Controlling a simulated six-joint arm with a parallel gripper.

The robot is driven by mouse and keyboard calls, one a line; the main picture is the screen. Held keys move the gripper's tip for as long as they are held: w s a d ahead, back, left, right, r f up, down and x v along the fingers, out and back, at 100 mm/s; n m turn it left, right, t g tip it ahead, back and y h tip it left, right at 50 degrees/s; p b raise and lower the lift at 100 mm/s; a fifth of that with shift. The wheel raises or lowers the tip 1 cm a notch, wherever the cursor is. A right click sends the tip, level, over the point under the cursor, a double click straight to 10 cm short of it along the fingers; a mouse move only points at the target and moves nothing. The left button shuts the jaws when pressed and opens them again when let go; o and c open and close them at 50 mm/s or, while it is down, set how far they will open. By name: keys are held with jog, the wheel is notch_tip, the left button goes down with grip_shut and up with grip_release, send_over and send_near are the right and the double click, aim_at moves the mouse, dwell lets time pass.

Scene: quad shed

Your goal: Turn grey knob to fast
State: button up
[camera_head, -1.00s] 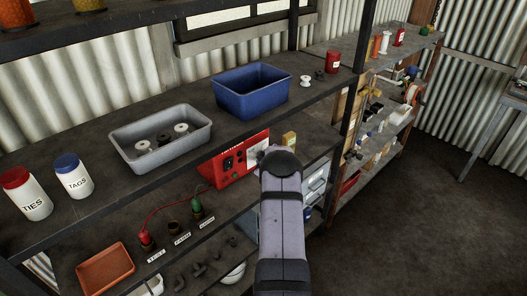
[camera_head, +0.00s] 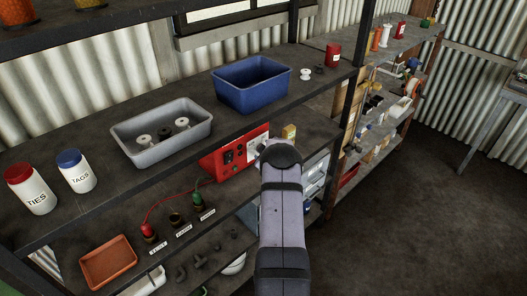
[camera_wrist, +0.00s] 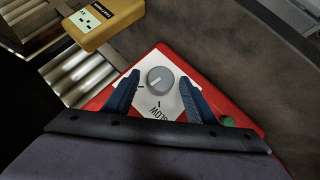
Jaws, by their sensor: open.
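The grey knob (camera_wrist: 160,80) sits on a white dial plate (camera_wrist: 172,103) on the red box (camera_wrist: 228,107) in the wrist view. A pale pointer line on the knob points to the left and slightly down in that view, toward a short black tick. The word SLOW reads upside down below the knob. My gripper (camera_wrist: 158,77) is open, with one blue finger on each side of the knob; I cannot tell whether they touch it. The red box (camera_head: 237,152) also shows in the head view, where my arm hides the knob.
A yellow box (camera_wrist: 101,22) lies close to the red box. A grey bin (camera_head: 160,155) with several spools and a blue bin (camera_head: 253,105) stand on the shelf above. A red cable (camera_head: 165,201) runs from the red box to a plug. Dark shelf posts stand nearby.

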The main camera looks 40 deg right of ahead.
jog(key=shift+s, duration=0.1)
jog(key=b+v, duration=0.3)
jog(key=v, duration=0.4)
jog(key=shift+b, duration=0.35)
jog(key=shift+r, duration=0.15)
